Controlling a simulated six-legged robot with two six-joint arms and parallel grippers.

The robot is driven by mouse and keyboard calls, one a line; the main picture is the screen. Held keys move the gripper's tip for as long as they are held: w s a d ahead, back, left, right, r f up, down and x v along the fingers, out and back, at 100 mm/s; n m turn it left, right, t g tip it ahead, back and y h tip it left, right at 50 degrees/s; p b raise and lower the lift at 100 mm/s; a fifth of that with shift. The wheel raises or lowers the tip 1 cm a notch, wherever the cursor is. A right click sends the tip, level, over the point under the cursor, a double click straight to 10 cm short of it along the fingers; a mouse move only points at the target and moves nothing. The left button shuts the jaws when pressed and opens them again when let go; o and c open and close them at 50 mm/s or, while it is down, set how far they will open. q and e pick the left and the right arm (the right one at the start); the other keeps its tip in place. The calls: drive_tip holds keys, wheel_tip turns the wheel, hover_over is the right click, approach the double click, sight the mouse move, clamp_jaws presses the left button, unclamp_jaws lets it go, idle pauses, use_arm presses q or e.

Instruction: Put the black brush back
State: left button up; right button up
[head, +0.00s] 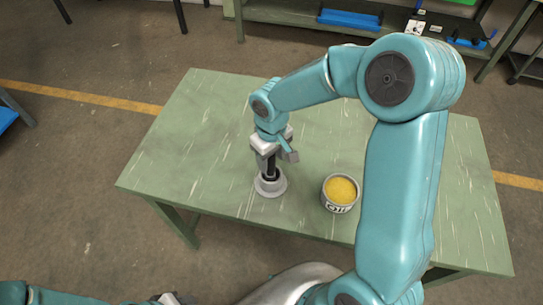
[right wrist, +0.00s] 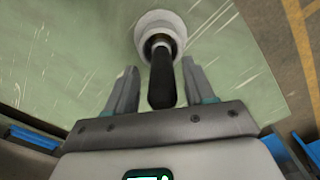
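The black brush (right wrist: 162,78) stands with its lower end in a pale round holder (right wrist: 177,22). In the head view the brush (head: 271,172) rises from the holder (head: 270,189) on the green table. My right gripper (head: 272,160) is above the holder, pointing down. In the right wrist view its fingers (right wrist: 160,82) are apart on either side of the handle, with a gap on each side. The brush's lower end is hidden in the holder. My left gripper (head: 170,299) shows only partly at the bottom edge.
A grey can (head: 338,207) with yellow contents and dark lettering stands on the green table (head: 180,150), right of the holder. The table's left part is clear. A bench with blue trays (head: 350,19) stands at the back.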

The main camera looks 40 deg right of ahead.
wheel_tip(320, 180, up, 12)
drive_tip(key=shift+r, duration=0.2)
idle(0.4)
drive_tip(key=shift+s+f, duration=0.1)
drive_tip(key=shift+s, duration=0.05)
idle(0.3)
